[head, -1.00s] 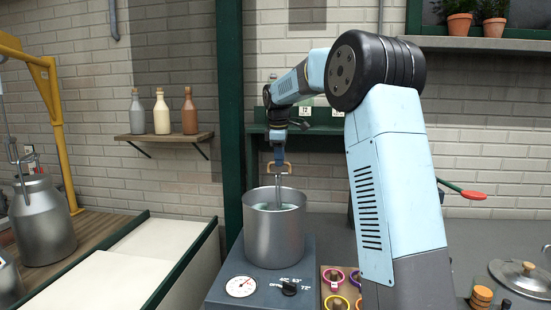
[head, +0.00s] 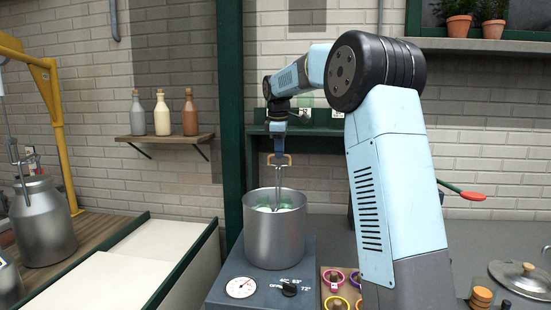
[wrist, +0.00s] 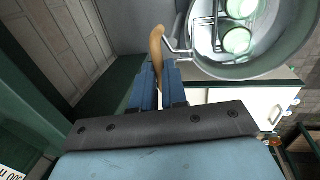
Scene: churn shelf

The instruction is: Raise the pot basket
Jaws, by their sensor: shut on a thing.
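My gripper (head: 279,152) is shut on the wooden handle (head: 279,161) of the pot basket, above the steel pot (head: 274,240). The basket's metal rod (head: 279,185) hangs down from the handle into the pot. In the wrist view, the tan handle (wrist: 157,50) stands between the blue fingers of my gripper (wrist: 160,78). The basket's metal frame (wrist: 205,22) and round pale green-white jars (wrist: 237,40) show inside the pot rim (wrist: 245,71). The basket's bottom is hidden by the pot wall in the head view.
The pot stands on a grey heater (head: 262,275) with a dial and a knob. Colored rings lie on a board (head: 327,303) to its right. Bottles stand on a wall shelf (head: 165,137) at left. A green post (head: 230,120) rises behind, left of the pot.

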